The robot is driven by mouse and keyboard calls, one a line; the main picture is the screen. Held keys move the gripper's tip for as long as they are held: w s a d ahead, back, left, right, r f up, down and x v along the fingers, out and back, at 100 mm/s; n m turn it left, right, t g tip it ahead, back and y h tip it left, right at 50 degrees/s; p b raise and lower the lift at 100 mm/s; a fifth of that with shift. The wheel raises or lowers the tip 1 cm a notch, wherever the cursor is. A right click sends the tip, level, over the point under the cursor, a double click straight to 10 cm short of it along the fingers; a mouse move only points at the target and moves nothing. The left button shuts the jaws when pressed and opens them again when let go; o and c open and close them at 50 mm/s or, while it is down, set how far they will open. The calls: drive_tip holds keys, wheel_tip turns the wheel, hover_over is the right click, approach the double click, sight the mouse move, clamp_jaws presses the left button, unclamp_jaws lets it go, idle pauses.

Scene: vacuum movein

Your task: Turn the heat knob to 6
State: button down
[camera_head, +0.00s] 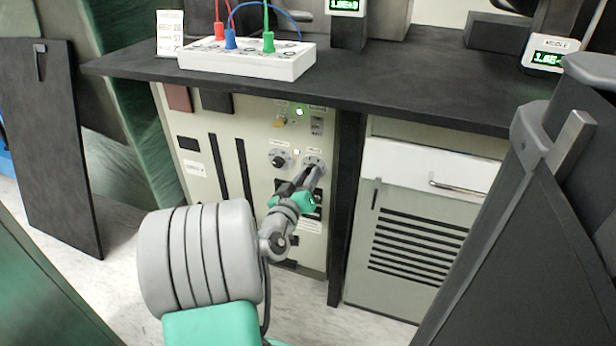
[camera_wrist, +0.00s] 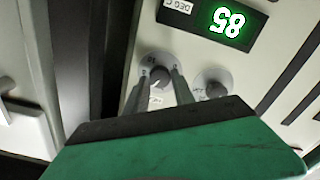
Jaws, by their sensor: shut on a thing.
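The cream control panel (camera_head: 240,135) under the dark bench has two round knobs side by side. My gripper (camera_head: 309,174) reaches the right-hand knob (camera_head: 314,158). In the wrist view, my gripper's two fingers (camera_wrist: 162,92) are shut on this knob (camera_wrist: 158,76), one on each side. Its pale dial carries small markings, but its setting and name are not readable. The other knob (camera_head: 278,158) stands free to the left and also shows in the wrist view (camera_wrist: 214,86). A green lit readout (camera_wrist: 228,22) appears inverted in the wrist view, near a "DEG C" label.
A white box (camera_head: 250,58) with red, blue and green plugs stands on the bench (camera_head: 400,85). A cabinet (camera_head: 415,235) with a handled drawer is right of the panel. A dark board (camera_head: 50,140) leans at left.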

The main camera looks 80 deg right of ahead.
drive_tip(key=c, duration=1.1)
unclamp_jaws()
drive_tip(key=shift+o, duration=0.2)
drive_tip(key=a, duration=0.7)
drive_tip(key=shift+w+a+p, duration=0.35)
drive_tip(key=shift+a+p, duration=0.05)
